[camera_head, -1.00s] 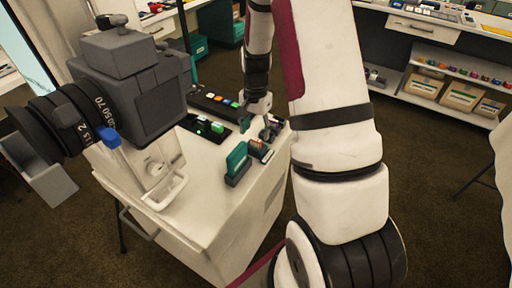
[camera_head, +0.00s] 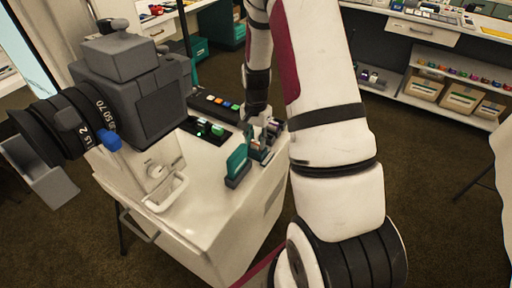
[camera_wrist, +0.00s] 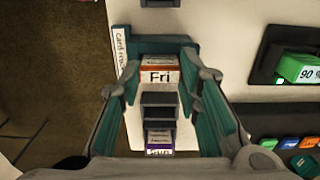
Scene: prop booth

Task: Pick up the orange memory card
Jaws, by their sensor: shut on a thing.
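The orange memory card (camera_wrist: 159,74), with a white label reading "Fri", stands in line with dark slots in the wrist view. My gripper (camera_wrist: 160,82) has a finger on each side of it and is shut on it. A purple-edged card (camera_wrist: 159,143) sits nearer in the same row. In the head view my gripper (camera_head: 264,138) is low over the right side of the white cart top, and the orange card is mostly hidden there by the fingers.
A teal block in a dark base (camera_head: 238,163) stands just left of my gripper. A large camera (camera_head: 135,85) fills the cart's left side. A charger with a green battery (camera_wrist: 300,69) and a row of coloured buttons (camera_wrist: 290,143) lie to the right in the wrist view.

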